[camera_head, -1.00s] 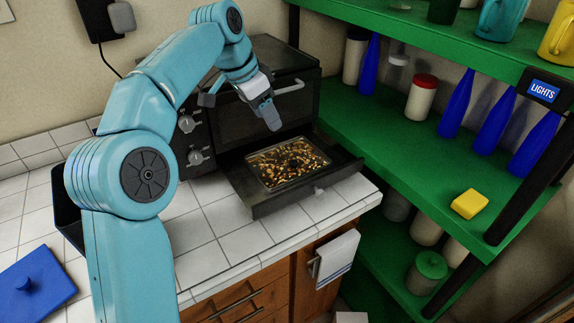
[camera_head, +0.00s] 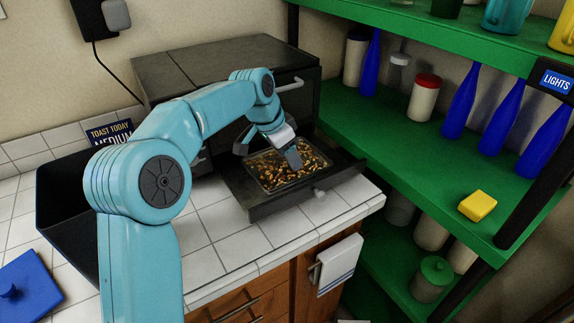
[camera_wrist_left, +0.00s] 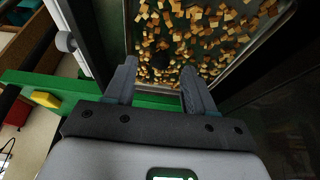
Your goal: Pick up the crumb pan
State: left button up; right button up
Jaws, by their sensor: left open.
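The crumb pan (camera_head: 262,176) is a shallow rectangular metal tray full of golden-brown crumbs. It lies in the pulled-out dark drawer (camera_head: 275,205) at the bottom of the black toaster oven (camera_head: 220,75). My left gripper (camera_head: 270,155) is open, with its fingers low over the pan. In the left wrist view the crumb pan (camera_wrist_left: 272,45) fills the top, and the open left fingers (camera_wrist_left: 158,85) point toward its crumbs. Nothing is between the fingers except the view of crumbs; I cannot tell whether they touch the pan. My right gripper is not in view.
Green shelves (camera_head: 390,135) with blue bottles (camera_head: 460,103), jars and a yellow block (camera_head: 478,205) stand close on the right. A dark open bin (camera_head: 62,200) and a blue lid (camera_head: 28,285) are on the left. White tiled counter (camera_head: 215,240) is clear in front of the drawer.

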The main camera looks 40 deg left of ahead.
pick_arm(q)
jog(key=x, duration=0.2)
jog(key=shift+w+f, duration=0.15)
jog(key=shift+f, duration=0.15)
grip_shut()
